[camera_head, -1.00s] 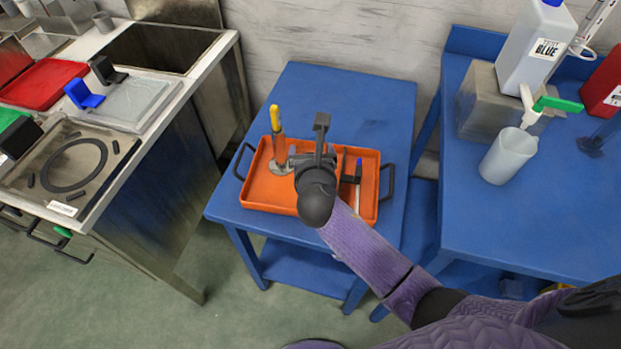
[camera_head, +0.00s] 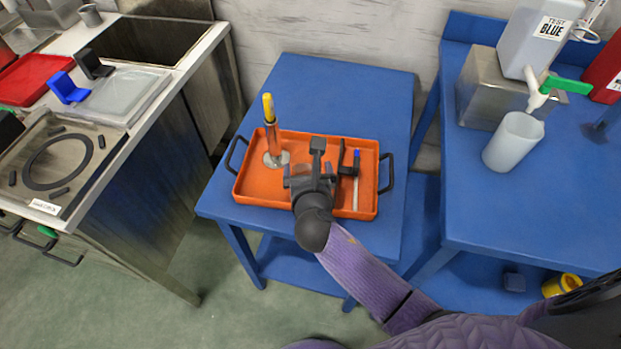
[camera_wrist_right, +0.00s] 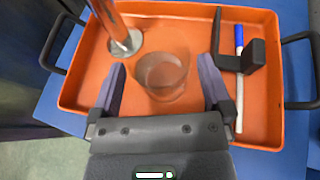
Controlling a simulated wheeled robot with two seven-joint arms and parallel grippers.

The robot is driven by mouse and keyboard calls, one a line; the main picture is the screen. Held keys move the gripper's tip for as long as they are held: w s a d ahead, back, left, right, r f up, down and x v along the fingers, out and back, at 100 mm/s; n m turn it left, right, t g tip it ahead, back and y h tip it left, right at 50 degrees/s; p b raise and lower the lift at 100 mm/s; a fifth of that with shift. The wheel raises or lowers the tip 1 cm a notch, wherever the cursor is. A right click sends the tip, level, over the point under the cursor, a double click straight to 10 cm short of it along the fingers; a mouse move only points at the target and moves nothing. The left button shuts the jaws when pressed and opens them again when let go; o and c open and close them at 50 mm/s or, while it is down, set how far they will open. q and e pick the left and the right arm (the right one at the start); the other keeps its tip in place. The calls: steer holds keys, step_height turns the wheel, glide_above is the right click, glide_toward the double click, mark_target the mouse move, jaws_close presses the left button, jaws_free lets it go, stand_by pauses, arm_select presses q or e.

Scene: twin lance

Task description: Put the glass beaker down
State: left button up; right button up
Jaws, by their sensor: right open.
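The clear glass beaker (camera_wrist_right: 162,78) stands in the orange tray (camera_wrist_right: 75,90) in the right wrist view. My right gripper (camera_wrist_right: 164,64) is open, with one finger on each side of the beaker and a visible gap to it on both sides. In the head view my right gripper (camera_head: 310,178) is over the middle of the orange tray (camera_head: 250,190) and largely hides the beaker. My left gripper is not in view.
In the tray, a metal-based stand with an orange, yellow-topped rod (camera_head: 270,125) is left of the gripper. A black bracket (camera_wrist_right: 240,55) and a blue-capped pen (camera_wrist_right: 239,80) lie right. A white cup (camera_head: 513,142) stands on the right table. The blue table (camera_head: 340,90) behind the tray is bare.

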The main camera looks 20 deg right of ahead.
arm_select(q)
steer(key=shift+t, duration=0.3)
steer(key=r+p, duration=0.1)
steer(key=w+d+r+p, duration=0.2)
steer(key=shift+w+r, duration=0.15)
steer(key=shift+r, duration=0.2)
arm_select(e)
steer(key=v, duration=0.9)
steer(key=shift+s+r, duration=0.1)
steer(key=shift+s, duration=0.1)
